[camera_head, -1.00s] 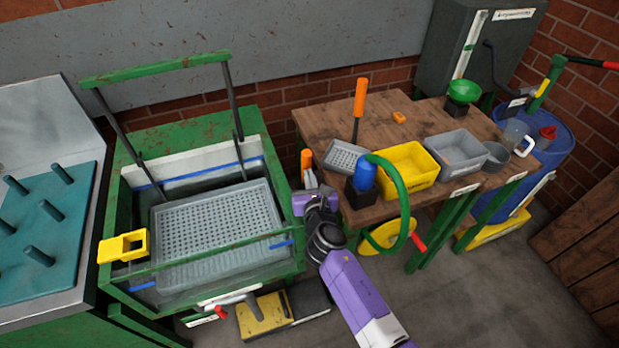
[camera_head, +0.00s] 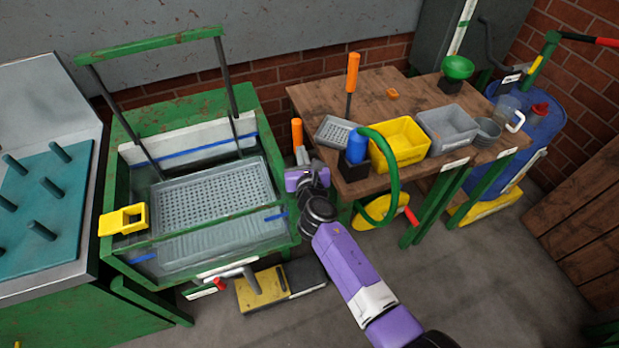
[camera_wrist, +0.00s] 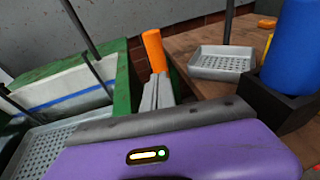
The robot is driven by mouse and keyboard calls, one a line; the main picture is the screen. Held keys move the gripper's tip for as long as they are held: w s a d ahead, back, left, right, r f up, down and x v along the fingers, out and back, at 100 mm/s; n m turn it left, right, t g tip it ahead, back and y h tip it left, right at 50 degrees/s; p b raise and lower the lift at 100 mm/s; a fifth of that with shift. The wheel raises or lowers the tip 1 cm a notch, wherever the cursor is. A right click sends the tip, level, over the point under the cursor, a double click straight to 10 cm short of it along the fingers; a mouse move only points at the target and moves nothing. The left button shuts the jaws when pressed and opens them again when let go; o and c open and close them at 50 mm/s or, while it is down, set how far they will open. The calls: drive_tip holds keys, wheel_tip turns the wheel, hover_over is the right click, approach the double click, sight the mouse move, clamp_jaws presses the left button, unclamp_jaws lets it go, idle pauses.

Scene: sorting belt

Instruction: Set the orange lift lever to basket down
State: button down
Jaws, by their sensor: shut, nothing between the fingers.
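The orange lift lever (camera_head: 297,132) stands upright at the right side of the green tank (camera_head: 228,98), between tank and wooden bench. It also shows in the wrist view (camera_wrist: 154,50), just beyond my gripper. The grey perforated basket (camera_head: 215,195) sits low inside the tank, under a raised green frame (camera_head: 150,47). My gripper (camera_head: 302,156) is shut and empty close to the orange handle, at its lower part. In the wrist view its grey fingers (camera_wrist: 161,90) point at the lever just below the orange grip. Whether they touch it I cannot tell.
The wooden bench (camera_head: 420,95) to the right holds a grey perforated tray (camera_head: 335,131), a blue bottle (camera_head: 357,146), a yellow bin (camera_head: 400,143) and another orange-handled tool (camera_head: 352,72). A green hoop (camera_head: 393,180) hangs at its front. A yellow pedal (camera_head: 262,287) lies on the floor.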

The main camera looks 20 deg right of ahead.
drive_tip(key=p+v, duration=0.2)
drive_tip(key=v, duration=0.8)
drive_tip(key=shift+r, duration=0.35)
drive_tip(key=shift+s, duration=0.1)
